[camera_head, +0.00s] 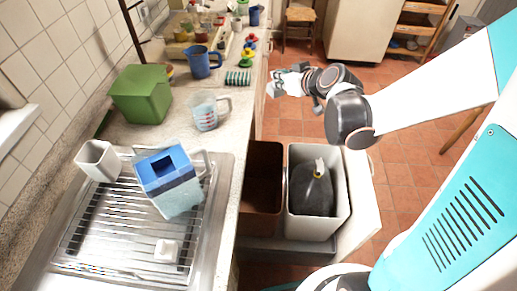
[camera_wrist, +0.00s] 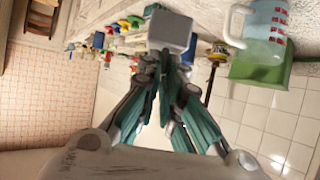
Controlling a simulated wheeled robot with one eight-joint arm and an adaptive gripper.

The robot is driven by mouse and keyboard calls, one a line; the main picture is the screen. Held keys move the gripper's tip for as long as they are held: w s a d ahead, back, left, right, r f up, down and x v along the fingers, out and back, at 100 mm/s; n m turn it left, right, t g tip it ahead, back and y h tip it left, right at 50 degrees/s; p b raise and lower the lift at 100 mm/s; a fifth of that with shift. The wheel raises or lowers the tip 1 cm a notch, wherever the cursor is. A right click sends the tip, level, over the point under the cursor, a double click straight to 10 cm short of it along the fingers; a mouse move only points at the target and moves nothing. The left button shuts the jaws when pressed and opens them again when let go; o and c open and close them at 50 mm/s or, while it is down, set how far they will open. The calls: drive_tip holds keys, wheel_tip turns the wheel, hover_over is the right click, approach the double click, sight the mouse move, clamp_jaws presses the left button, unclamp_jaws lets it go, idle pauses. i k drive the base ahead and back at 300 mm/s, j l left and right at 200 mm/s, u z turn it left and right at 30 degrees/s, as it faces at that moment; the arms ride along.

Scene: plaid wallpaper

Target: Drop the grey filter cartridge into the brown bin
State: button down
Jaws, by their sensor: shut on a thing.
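The grey filter cartridge (camera_wrist: 172,31) is a pale grey block at the fingertips of my gripper (camera_wrist: 166,66) in the wrist view. My gripper is shut on it. In the head view my gripper (camera_head: 284,83) is in the air, past the far end of the bins and beside the counter edge; the cartridge is too small and blended with the pale gripper parts to make out clearly there. The brown bin (camera_head: 264,158) stands in the pulled-out drawer, left of a white bin. Its inside looks dark and no contents can be made out.
The white bin (camera_head: 338,222) holds a dark bag. On the counter are a measuring jug (camera_head: 205,111), a blue jug (camera_head: 201,62), a green box (camera_head: 141,94) and a striped roll (camera_head: 238,78). A blue-topped pitcher (camera_head: 172,180) and white container (camera_head: 98,161) stand on the drying rack.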

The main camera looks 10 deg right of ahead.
sight(258, 205)
drive_tip(key=k+j+z, duration=0.1)
drive_tip(key=z, duration=0.25)
drive_tip(key=k+z, duration=0.3)
drive_tip(key=z, duration=0.35)
drive_tip(key=k+j, duration=0.05)
